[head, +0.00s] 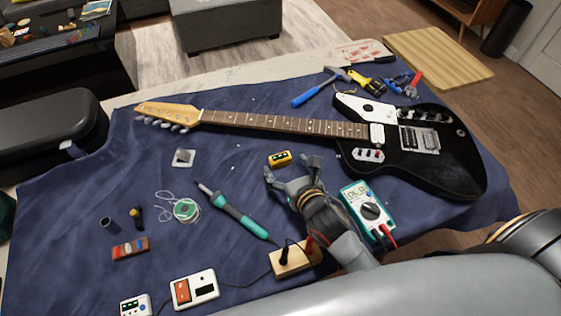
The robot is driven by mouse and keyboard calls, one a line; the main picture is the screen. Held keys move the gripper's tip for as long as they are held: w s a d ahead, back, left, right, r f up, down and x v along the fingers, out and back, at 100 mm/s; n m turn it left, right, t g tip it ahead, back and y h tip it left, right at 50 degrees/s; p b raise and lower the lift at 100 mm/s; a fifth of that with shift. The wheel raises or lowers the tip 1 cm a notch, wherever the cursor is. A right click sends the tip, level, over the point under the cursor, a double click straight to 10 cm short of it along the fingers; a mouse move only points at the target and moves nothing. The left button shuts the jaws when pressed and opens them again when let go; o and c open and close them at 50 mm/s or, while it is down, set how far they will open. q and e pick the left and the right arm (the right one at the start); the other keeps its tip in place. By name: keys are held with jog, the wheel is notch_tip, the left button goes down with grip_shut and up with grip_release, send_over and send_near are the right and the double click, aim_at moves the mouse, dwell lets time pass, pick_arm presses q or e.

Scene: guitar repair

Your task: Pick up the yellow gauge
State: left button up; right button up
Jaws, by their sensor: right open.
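A small yellow block-shaped item (280,158), which looks like the yellow gauge, lies on the blue cloth below the guitar neck. My right gripper (291,170) is open and empty, just below this item in the picture. Its fingers are spread on either side, and the gauge appears just beyond them, not between the pads. Whether a finger touches it I cannot tell. My left gripper is not in view.
A black electric guitar (430,165) lies across the blue cloth (60,215). A teal multimeter (368,208) is right of my gripper, a soldering iron (238,213) left, and a wooden block with plugs (296,258) below. Hand tools (322,88) lie at the back.

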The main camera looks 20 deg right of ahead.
aim_at(278, 155)
jog(key=x, duration=0.7)
jog(key=shift+w, duration=0.3)
jog(key=c, duration=1.5)
